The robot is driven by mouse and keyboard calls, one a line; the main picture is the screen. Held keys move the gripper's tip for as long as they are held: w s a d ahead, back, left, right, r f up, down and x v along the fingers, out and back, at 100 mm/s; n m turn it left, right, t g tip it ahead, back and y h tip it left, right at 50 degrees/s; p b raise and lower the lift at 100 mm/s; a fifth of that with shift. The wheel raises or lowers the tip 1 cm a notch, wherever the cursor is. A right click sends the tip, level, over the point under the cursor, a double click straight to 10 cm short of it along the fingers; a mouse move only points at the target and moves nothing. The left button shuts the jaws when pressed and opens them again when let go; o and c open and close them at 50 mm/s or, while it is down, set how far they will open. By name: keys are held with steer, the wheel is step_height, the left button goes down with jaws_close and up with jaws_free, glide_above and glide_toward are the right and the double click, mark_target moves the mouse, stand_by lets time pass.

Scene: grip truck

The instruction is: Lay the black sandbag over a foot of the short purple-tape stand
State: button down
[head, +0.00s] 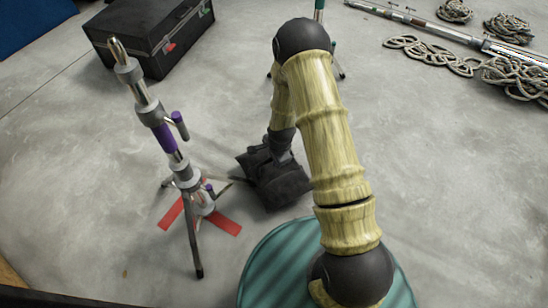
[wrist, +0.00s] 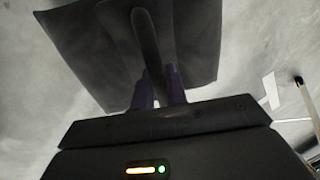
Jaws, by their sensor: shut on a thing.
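The short stand with purple tape (head: 166,138) stands upright at the left in the head view, its legs spread low over the floor. One foot (head: 198,262) points toward me; another leg runs right toward the black sandbag (head: 282,188). The sandbag is just right of the stand, low to the floor; I cannot tell whether it touches the floor or that leg. In the wrist view the sandbag (wrist: 195,45) spreads beyond my gripper (wrist: 159,88), whose purple fingers are shut on its dark strap handle (wrist: 146,40). My arm hides part of the bag in the head view.
Red tape (head: 226,226) marks the floor under the stand. A black case (head: 150,40) stands behind. Another stand with green (head: 319,12) is partly hidden behind my arm. Coiled ropes (head: 510,75) and a metal pole (head: 440,27) lie at the upper right. Floor between is clear.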

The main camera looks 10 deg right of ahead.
mark_target(279, 172)
steer(key=shift+f, duration=0.1)
steer(key=c, duration=1.3)
jaws_free()
steer(key=shift+s+f, duration=0.15)
steer(key=shift+f, duration=0.1)
steer(key=s+r+p, duration=0.1)
steer(key=r+p, duration=0.2)
steer(key=r, duration=0.2)
steer(key=s+r+p, duration=0.1)
steer(key=r+p, duration=0.2)
steer(key=r, duration=0.3)
steer(key=s+d+r+p, duration=0.1)
steer(key=r+p, duration=0.2)
steer(key=r, duration=0.3)
steer(key=shift+r+p, duration=0.2)
steer(key=shift+p, duration=0.1)
steer(key=shift+d+r, duration=0.1)
